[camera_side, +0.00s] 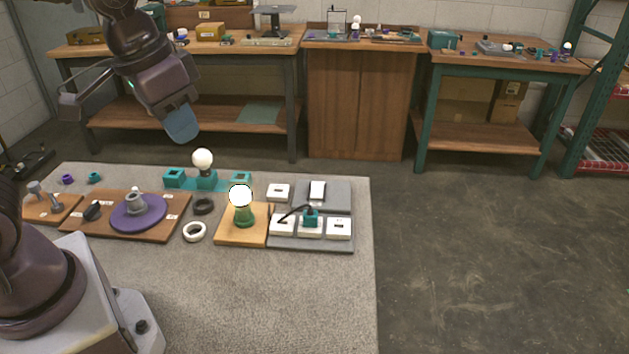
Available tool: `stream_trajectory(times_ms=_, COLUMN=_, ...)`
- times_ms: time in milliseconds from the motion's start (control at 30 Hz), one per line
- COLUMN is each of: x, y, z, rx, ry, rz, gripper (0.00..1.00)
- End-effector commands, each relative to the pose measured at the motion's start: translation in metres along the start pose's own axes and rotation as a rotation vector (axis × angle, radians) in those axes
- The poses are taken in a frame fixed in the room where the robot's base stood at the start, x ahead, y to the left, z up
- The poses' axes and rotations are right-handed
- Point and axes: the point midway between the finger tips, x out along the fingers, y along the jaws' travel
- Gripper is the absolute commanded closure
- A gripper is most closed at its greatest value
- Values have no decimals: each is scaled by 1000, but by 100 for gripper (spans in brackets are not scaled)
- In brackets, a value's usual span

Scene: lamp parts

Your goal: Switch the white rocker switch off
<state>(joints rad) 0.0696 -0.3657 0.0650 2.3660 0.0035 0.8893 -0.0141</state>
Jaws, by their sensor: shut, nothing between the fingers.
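The white rocker switch (317,190) appears to be the upright white piece on the grey panel at the back right of the table. It is too small to tell which way its rocker is tipped. A bulb (240,195) stands in a green holder (243,216) on a wooden board left of the switches; it is very bright white and looks lit. My gripper (182,125) is shut and empty, with a blue part at its end. It is in the air at the upper left, well above the table and far left of the switch, touching nothing.
White sockets (339,227) and a teal plug (310,217) with a dark cable sit on the front grey panel. A second bulb (202,159) stands in a teal block behind. A purple disc (138,212) lies on a board at left. The table's front is clear.

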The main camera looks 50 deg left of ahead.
Motion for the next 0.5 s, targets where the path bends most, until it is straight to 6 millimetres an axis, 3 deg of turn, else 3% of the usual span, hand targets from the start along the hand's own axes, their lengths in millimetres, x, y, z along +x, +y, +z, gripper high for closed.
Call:
stream_trajectory(times_ms=267, x=52, y=-9, z=-61, rx=-121, ry=-108, rz=-42, gripper=100)
stream_trajectory(times_ms=500, x=113, y=-23, z=-113, rx=-265, ry=-142, rz=-126, gripper=100)
